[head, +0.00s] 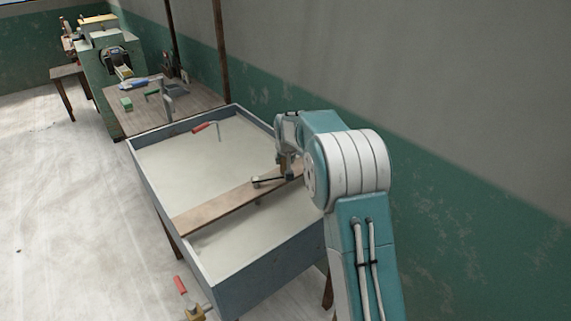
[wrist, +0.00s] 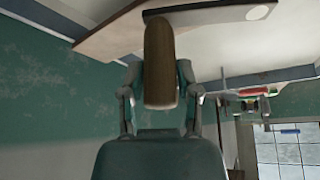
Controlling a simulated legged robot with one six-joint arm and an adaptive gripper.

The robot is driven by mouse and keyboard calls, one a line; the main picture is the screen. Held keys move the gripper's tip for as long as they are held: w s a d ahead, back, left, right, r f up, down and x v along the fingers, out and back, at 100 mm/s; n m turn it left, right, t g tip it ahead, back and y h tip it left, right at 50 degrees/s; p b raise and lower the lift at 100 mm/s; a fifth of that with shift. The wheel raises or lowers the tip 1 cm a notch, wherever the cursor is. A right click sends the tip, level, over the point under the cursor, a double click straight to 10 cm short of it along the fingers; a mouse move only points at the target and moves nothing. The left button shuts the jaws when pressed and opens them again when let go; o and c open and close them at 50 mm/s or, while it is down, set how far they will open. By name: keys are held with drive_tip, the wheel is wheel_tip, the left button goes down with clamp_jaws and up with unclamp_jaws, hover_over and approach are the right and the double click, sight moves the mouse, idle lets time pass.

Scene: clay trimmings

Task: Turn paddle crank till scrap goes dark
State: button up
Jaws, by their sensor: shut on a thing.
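A grey rectangular trough (head: 157,188) stands on legs in the head view, filled with a pale, even, cream-coloured surface. A brown board (head: 215,208) lies across it. A paddle crank (head: 268,181) sits on the board, its pale round hub at the left end of a dark arm. My gripper (head: 287,163) is over the board's right part, at the crank's outer end. In the wrist view my gripper (wrist: 160,90) is shut on the upright brown crank handle (wrist: 160,60), one finger each side. In the head view my gripper mostly hides the handle. The paddle below is hidden.
A red-handled hook-like part (head: 205,127) is at the trough's far end. A red lever and brass fitting (head: 196,313) are low at the near end. A workbench (head: 190,97) with tools and a green machine (head: 100,65) stand beyond. The wall is close right; floor at left is clear.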

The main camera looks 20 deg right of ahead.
drive_tip(key=shift+w+a, duration=0.2)
drive_tip(key=shift+w, duration=0.75)
drive_tip(key=shift+w+a, duration=0.15)
drive_tip(key=shift+w, duration=0.8)
drive_tip(key=shift+w+a, duration=0.1)
drive_tip(key=shift+w, duration=0.05)
drive_tip(key=shift+w+a, duration=0.4)
drive_tip(key=shift+w, duration=0.2)
drive_tip(key=shift+w+a, duration=0.35)
drive_tip(key=shift+w, duration=0.25)
drive_tip(key=shift+w+a, duration=0.35)
